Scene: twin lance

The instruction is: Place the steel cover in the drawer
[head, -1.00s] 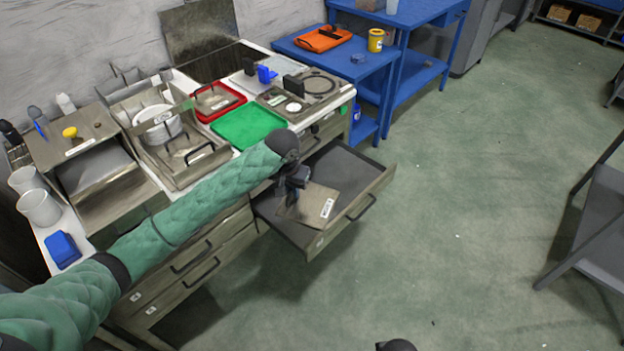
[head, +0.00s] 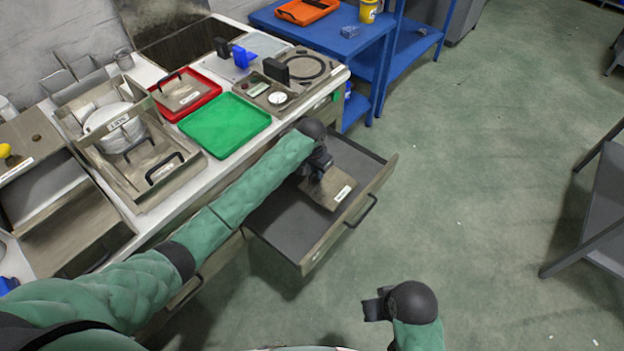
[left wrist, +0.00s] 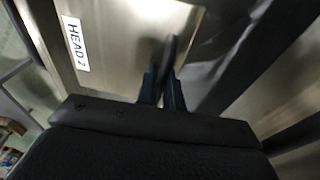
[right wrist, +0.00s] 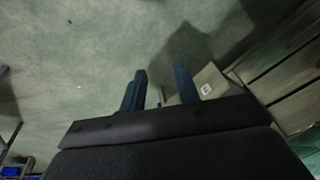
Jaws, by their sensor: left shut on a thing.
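The steel cover (head: 325,193) is a flat metal plate with a white label. It lies within the outline of the open grey drawer (head: 287,226), toward its right end. I cannot tell whether it touches the drawer floor. My left gripper (head: 316,177) is above the cover, shut on its dark handle. In the left wrist view the fingers (left wrist: 164,88) close on the handle, over the cover's plate (left wrist: 115,40) with its "HEAD" label. My right gripper (head: 376,306) is out over the floor, its fingers (right wrist: 160,85) apart and empty.
The worktop above the drawer holds a green tray (head: 224,125), a red tray (head: 186,93) and a steel bin (head: 150,190) with a pot. A blue bench (head: 340,40) stands behind. A grey table (head: 605,215) is at right. The floor between is clear.

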